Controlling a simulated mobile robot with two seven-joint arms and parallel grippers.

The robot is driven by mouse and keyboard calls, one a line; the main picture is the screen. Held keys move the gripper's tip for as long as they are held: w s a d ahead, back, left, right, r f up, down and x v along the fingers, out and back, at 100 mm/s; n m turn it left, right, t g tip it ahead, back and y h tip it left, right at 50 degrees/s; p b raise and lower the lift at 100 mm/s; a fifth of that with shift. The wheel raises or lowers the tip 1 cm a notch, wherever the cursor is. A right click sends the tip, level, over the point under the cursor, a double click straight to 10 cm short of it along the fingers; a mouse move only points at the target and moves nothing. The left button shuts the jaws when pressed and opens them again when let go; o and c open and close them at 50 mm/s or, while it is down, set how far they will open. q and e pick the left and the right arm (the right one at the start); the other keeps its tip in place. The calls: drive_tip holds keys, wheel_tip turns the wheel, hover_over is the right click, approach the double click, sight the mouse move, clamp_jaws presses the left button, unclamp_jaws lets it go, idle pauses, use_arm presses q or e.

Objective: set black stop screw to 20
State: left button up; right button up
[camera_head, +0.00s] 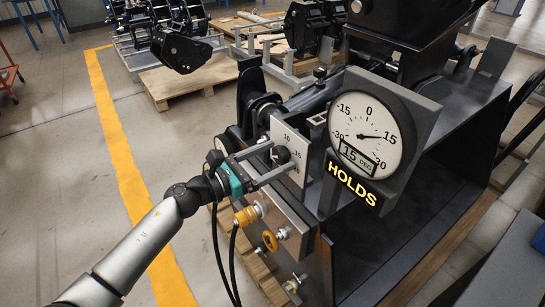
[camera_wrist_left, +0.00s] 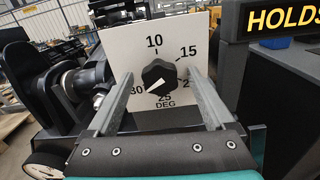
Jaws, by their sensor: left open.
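The black stop screw (camera_wrist_left: 159,75) is a faceted knob on a white dial plate (camera_wrist_left: 128,45) marked 10, 15, 25, 30 and DEG; the 20 mark at right is partly hidden by a finger. Its white pointer mark faces lower left, towards 30. In the head view the knob (camera_head: 281,155) sits on the plate (camera_head: 289,132) at the machine's front. My left gripper (camera_head: 282,158) is open, its two fingers reaching towards the plate on either side of the knob. In the wrist view the fingers (camera_wrist_left: 163,82) look apart from the knob. My right gripper is out of view.
A round gauge (camera_head: 370,115) right of the plate has its needle near 15 and reads 15 DEG. A lit HOLDS sign (camera_head: 353,184) hangs below it. Yellow couplings (camera_head: 248,215) and an orange-yellow knob (camera_head: 270,240) sit below my gripper. Open floor lies left.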

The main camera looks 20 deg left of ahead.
use_arm(q)
drive_tip(key=shift+c, duration=0.2)
drive_tip(key=c, duration=1.3)
